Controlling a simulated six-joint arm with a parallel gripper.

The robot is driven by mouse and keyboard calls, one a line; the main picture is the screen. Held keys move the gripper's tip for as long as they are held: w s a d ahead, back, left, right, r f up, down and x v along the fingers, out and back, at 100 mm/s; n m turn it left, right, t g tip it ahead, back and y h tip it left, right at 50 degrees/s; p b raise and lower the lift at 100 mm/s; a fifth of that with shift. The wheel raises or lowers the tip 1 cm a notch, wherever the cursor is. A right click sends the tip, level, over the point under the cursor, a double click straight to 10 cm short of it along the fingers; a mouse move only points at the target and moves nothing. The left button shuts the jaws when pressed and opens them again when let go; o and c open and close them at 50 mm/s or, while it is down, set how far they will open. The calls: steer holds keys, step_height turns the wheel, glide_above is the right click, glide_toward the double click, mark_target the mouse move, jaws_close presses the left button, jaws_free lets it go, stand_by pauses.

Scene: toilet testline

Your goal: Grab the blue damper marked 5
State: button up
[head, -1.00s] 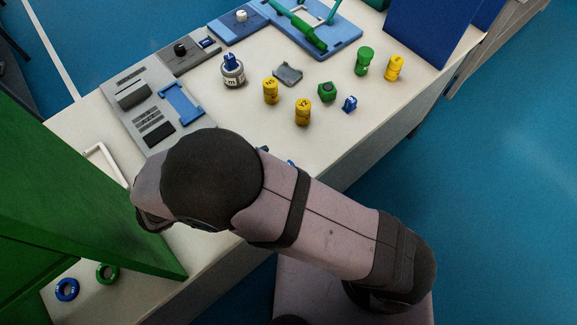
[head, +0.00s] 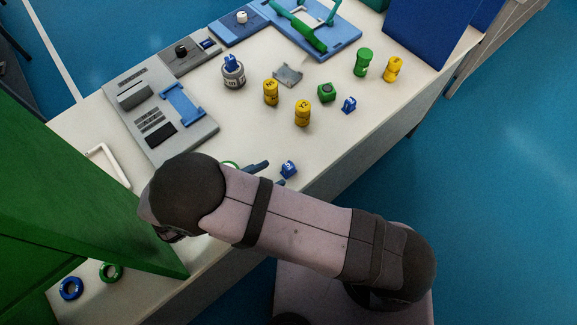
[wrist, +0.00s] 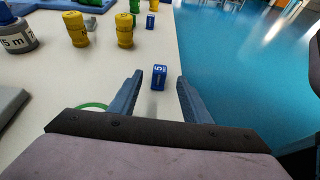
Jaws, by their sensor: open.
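The blue damper marked 5 (head: 289,169) stands on the white table near its front edge. In the wrist view the damper (wrist: 159,76) sits ahead of my gripper (wrist: 160,88), in line with the space between the two fingers. My gripper (head: 272,174) is open and empty, low over the table. In the head view its fingers point right toward the damper, with the arm hiding most of the gripper. Whether either finger touches the damper is hard to tell.
Yellow weights (head: 303,113), a green block (head: 327,92) and another small blue piece (head: 349,104) stand farther back. A grey device (head: 160,110) lies on the left. A green ring (wrist: 92,106) lies beside the left finger. The table's edge is close on the right.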

mark_target(287, 166)
steer(key=shift+p+x, duration=0.8)
steer(key=shift+x, duration=1.3)
steer(key=shift+w+d+f, duration=0.2)
steer(key=shift+w+d, duration=0.05)
steer(key=shift+w, duration=0.05)
jaws_close()
